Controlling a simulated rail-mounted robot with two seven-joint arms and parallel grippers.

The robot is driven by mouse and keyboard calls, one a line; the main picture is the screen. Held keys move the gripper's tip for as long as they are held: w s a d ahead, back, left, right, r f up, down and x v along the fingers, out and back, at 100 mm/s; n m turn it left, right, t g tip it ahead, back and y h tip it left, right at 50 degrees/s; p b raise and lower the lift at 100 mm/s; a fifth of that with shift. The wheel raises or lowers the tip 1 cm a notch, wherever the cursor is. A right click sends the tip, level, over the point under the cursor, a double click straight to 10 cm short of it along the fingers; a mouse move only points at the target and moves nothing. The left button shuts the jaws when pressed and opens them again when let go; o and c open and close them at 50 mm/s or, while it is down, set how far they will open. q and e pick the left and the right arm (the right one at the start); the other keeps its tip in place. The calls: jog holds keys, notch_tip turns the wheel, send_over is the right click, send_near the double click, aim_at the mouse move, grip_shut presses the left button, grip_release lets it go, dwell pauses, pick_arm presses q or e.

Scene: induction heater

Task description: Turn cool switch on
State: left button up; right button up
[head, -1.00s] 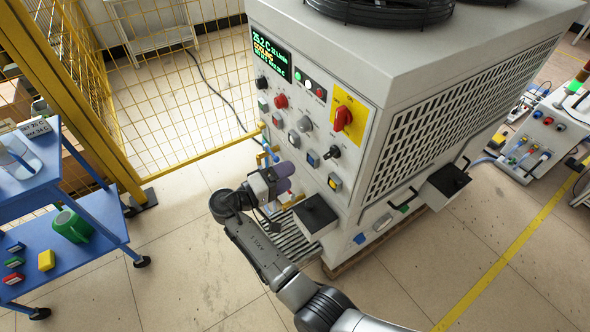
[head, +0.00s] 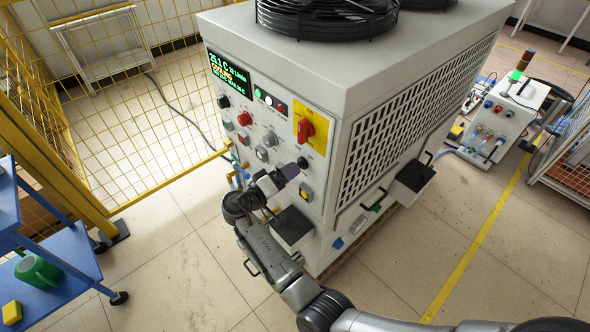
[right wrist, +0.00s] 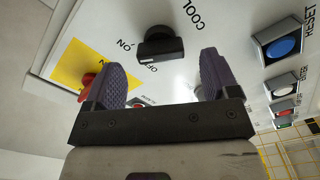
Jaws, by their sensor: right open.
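The cool switch is a black rotary knob (head: 303,162) low on the front panel of the large grey machine (head: 335,80). In the right wrist view the black knob (right wrist: 160,45) sits beside the ON, OFF and COOL labels; I cannot tell which label it points to. My right gripper (head: 288,171) is open and empty in front of the panel, just left of and below the knob. In the right wrist view its two purple fingers (right wrist: 163,70) stand apart, with the knob beyond and between them. My left gripper is not in view.
A red rotary switch (head: 306,130) on a yellow plate sits above the knob. Several buttons and a lit display (head: 228,75) share the panel. A blue button (right wrist: 285,46) is right of the fingers. A blue cart (head: 62,248) stands left; floor between is clear.

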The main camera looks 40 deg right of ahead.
jog(key=shift+d, duration=1.6)
jog(key=shift+c, duration=0.5)
jog(key=shift+c, duration=1.4)
jog(key=c, duration=0.5)
jog(key=n+p, duration=0.3)
jog(key=n, duration=0.1)
jog(key=shift+p, duration=0.4)
jog(key=shift+c, duration=0.2)
